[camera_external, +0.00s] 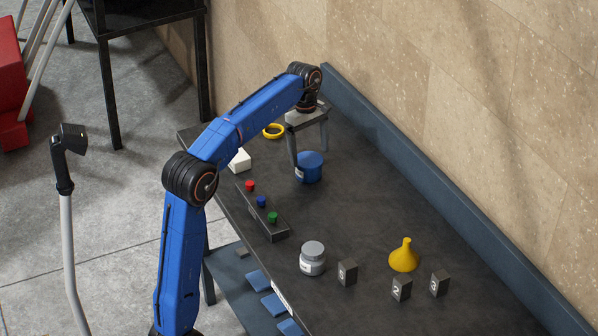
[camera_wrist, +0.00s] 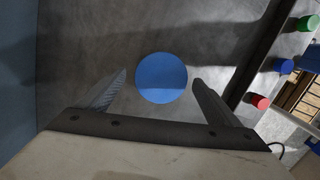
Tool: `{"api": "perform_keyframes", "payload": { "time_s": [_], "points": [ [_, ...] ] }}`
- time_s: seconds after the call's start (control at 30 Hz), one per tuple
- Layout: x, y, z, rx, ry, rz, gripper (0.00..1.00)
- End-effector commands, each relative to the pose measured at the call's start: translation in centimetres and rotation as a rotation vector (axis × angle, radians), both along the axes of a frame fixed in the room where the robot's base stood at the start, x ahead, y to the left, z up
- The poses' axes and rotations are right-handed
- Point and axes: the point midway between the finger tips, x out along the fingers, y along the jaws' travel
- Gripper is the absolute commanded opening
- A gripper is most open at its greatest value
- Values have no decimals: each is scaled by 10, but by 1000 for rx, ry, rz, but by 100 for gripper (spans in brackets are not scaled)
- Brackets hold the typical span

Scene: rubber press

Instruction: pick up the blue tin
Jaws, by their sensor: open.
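The blue tin (camera_external: 309,168) stands upright on the dark table towards its far end, with a white label low on its side. In the wrist view its round blue top (camera_wrist: 161,78) lies between and just beyond the fingertips. My gripper (camera_external: 309,158) points down, with its fingers reaching down at the tin. The fingers are open, one on each side of the tin, and a gap shows on both sides in the wrist view (camera_wrist: 159,76). Whether the fingertips are below the tin's rim I cannot tell.
A yellow ring (camera_external: 273,131) and a white block (camera_external: 240,161) lie nearby. A button box (camera_external: 262,218) runs along the left edge. A grey jar (camera_external: 312,259), a yellow funnel (camera_external: 404,257) and numbered blocks (camera_external: 402,289) stand nearer. A blue ledge (camera_external: 420,160) borders the wall side.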

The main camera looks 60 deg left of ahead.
Motion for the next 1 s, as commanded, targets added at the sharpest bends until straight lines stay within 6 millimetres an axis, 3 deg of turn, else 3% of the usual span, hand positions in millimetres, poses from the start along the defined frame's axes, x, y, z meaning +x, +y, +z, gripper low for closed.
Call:
{"api": "perform_keyframes", "payload": {
  "time_s": [0.4, 0.7, 0.73, 0.97, 1.0],
  "points": [
    [-2, -1, -46, 0, 0, 0, 87],
    [-2, -2, -51, 0, -1, 0, 87],
    [-2, -2, -51, 0, -1, 0, 84],
    [-2, -1, -51, 0, -1, 0, 29],
    [-2, -2, -51, 0, -2, 0, 28]
  ]
}}
